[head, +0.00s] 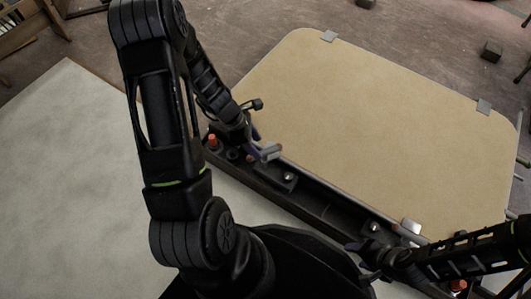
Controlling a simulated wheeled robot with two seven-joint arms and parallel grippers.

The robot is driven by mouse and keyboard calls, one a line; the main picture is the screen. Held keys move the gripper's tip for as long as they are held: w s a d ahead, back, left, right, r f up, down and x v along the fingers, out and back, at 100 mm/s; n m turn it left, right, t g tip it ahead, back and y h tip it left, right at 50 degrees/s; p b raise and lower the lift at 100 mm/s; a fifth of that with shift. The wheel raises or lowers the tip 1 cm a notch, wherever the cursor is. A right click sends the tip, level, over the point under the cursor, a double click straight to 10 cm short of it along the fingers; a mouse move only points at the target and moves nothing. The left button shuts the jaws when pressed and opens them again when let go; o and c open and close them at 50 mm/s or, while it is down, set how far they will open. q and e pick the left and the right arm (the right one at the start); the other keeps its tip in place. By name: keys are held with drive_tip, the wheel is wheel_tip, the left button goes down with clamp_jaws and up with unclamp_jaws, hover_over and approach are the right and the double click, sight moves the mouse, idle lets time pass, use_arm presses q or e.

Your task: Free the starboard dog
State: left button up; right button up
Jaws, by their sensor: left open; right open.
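A large tan hatch panel (370,125) with rounded corners lies across the middle and right. A dark rail (320,207) runs along its near edge. A grey metal fitting (268,152), perhaps a dog, sits at the rail's left part. A second pale metal fitting (410,226) sits at the right part. The picture does not show which is the starboard dog. My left gripper (254,134) is open, close beside the left fitting; contact is unclear. My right gripper (362,261) is open at the rail's near side, left of the right fitting.
Orange-red knobs stand at the rail's left end (212,141) and right end (458,285). A pale surface (75,180) fills the left. Small dark blocks (491,50) lie on the floor behind.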

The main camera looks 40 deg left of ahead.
sight(262, 151)
use_arm(q)
drive_tip(key=b+x, duration=0.3)
drive_tip(key=x, duration=0.4)
drive_tip(key=shift+b, duration=0.3)
drive_tip(key=shift+d+f, duration=0.15)
drive_tip(key=shift+f, duration=0.15)
